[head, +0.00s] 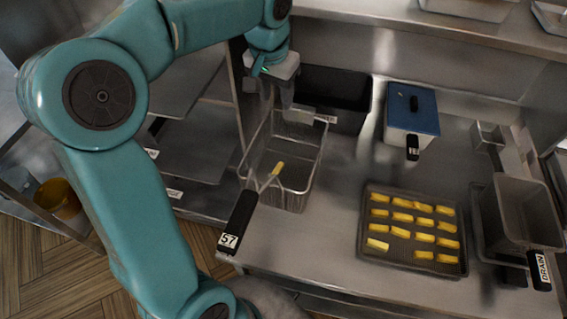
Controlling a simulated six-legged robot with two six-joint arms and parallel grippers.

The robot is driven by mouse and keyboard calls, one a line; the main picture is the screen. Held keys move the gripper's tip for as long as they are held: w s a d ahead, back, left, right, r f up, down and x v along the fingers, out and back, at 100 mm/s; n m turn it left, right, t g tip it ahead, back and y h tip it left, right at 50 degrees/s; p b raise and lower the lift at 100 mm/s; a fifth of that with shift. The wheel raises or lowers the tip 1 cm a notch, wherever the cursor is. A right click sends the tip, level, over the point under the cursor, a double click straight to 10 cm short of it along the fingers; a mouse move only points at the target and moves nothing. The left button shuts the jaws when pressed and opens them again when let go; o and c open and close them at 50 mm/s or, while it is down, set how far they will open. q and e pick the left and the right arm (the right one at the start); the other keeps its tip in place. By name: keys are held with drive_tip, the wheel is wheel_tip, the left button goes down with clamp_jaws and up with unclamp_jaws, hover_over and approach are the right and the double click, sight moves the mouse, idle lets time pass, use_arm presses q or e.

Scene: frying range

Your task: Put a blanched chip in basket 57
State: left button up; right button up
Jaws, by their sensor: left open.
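Basket 57 (309,165) is a wire basket left of centre on the steel counter. Its black handle (240,222) points toward me and bears the label 57. One yellow chip (278,168) shows at the basket's handle end; I cannot tell whether it lies inside or rests on the wire. My left gripper (280,98) is open and points down over the back left of the basket, with nothing seen between its fingers. A dark tray (412,271) to the right holds several yellow chips (402,217) in rows. My right gripper is out of view.
A DRAIN basket (520,210) stands at the far right, its handle toward me. A blue-lidded container (412,110) and a dark bin (335,92) stand behind. Bare counter (335,215) lies between basket 57 and the tray.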

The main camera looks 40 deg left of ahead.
use_arm(q)
wheel_tip(320, 180, up, 13)
drive_tip(key=s, duration=0.2)
drive_tip(key=shift+d+r+p, duration=0.15)
drive_tip(key=shift+d+p, duration=0.2)
drive_tip(key=shift+w, duration=0.2)
drive_tip(key=shift+s+d, duration=0.1)
drive_tip(key=shift+s, duration=0.1)
